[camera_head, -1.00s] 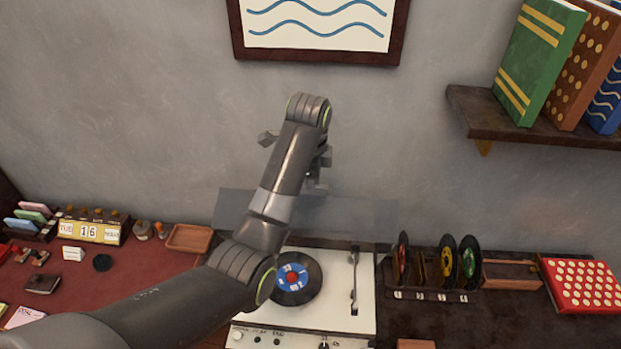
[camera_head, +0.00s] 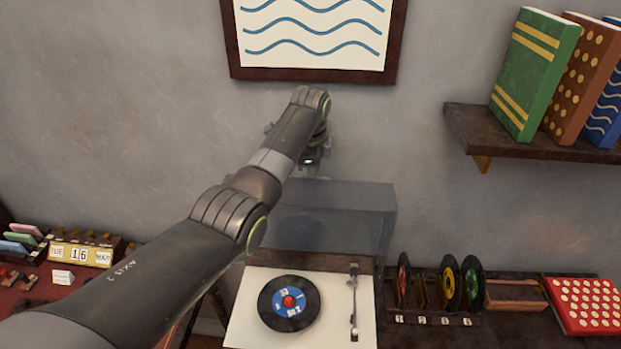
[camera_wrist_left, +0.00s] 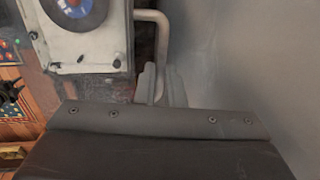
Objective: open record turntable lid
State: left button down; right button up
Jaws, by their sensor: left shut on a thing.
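The record turntable (camera_head: 242,318) is a white deck with a black record (camera_head: 275,318) that has a blue label and red centre, and a tonearm (camera_head: 354,300) at its right. Its see-through grey lid (camera_head: 345,235) stands raised at the back, near the wall. My left gripper (camera_head: 314,168) is at the lid's top edge, partly hidden by its wrist. In the left wrist view, my left gripper (camera_wrist_left: 160,85) is shut on a pale bent bar (camera_wrist_left: 165,35), which looks like the lid handle. The deck also shows there (camera_wrist_left: 95,50). My right gripper is out of view.
A record rack (camera_head: 435,305) and a red dotted box (camera_head: 588,305) stand right of the turntable. A shelf with books (camera_head: 540,133) juts out at upper right. A framed picture (camera_head: 315,73) hangs above the gripper. A calendar (camera_head: 80,254) stands at left.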

pick_arm(q)
jog(key=shift+w+r, duration=0.15)
jog(key=c, duration=1.8)
grip_release()
jog(key=shift+d, duration=0.1)
